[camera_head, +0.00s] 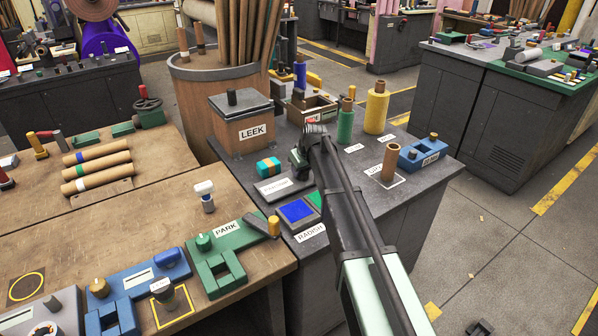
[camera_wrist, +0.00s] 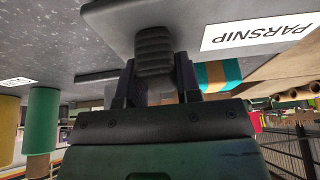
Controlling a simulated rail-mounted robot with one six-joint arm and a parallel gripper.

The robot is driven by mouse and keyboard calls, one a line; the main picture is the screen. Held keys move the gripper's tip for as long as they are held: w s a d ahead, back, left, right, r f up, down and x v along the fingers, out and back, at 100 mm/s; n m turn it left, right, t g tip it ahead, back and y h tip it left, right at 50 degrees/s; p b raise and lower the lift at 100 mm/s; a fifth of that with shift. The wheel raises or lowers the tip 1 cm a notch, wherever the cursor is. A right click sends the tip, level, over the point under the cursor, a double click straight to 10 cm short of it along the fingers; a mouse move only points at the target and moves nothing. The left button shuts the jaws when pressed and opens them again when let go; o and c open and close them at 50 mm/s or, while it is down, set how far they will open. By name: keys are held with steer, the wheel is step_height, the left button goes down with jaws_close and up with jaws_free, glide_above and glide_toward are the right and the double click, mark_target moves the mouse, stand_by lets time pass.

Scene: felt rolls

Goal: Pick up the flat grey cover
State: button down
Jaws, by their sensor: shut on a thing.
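The flat grey cover (camera_head: 272,188) is a thin plate with a white PARSNIP label and a ribbed dark knob; it shows on the grey bench left of my arm. In the wrist view the cover (camera_wrist: 130,18) fills the top, with its knob between my fingers. My gripper (camera_wrist: 155,78) is shut on that knob. In the head view my gripper (camera_head: 299,161) is partly hidden by my own wrist and arm. I cannot tell whether the cover touches the bench or hangs just above it.
A teal block with an orange band (camera_head: 268,166) lies close behind the cover. The lidded LEEK box (camera_head: 241,125) stands behind it, with an open box (camera_head: 318,108) to the right. Green (camera_head: 345,124) and yellow (camera_head: 376,108) rolls stand right of my arm. A blue-green panel (camera_head: 298,211) lies in front.

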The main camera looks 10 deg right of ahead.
step_height(320, 180, up, 20)
steer(key=p, duration=1.8)
steer(key=shift+f+p, duration=0.25)
steer(key=shift+p, duration=0.1)
steer(key=shift+f, duration=0.1)
